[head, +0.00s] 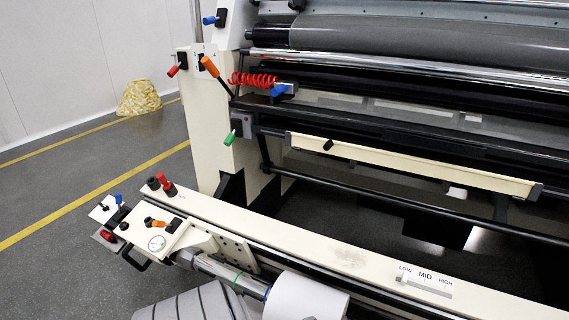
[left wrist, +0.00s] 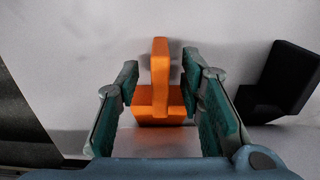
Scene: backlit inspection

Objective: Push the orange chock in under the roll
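The orange chock (left wrist: 160,82) is in the left wrist view, with a broad base and an upright part, against a pale surface. My left gripper (left wrist: 160,72) has its teal-padded fingers on either side of the chock. A gap shows between the left finger and the upright part, so the gripper looks open; the right finger is close to the chock, and I cannot tell whether it touches. In the head view a white roll (head: 308,298) sits at the bottom edge, partly cut off. The chock and both grippers are out of the head view.
A black angular block (left wrist: 285,82) stands right of the chock in the left wrist view. In the head view, a cream machine beam (head: 300,240) runs behind the white roll. A grey banded object (head: 190,303) lies left of the roll.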

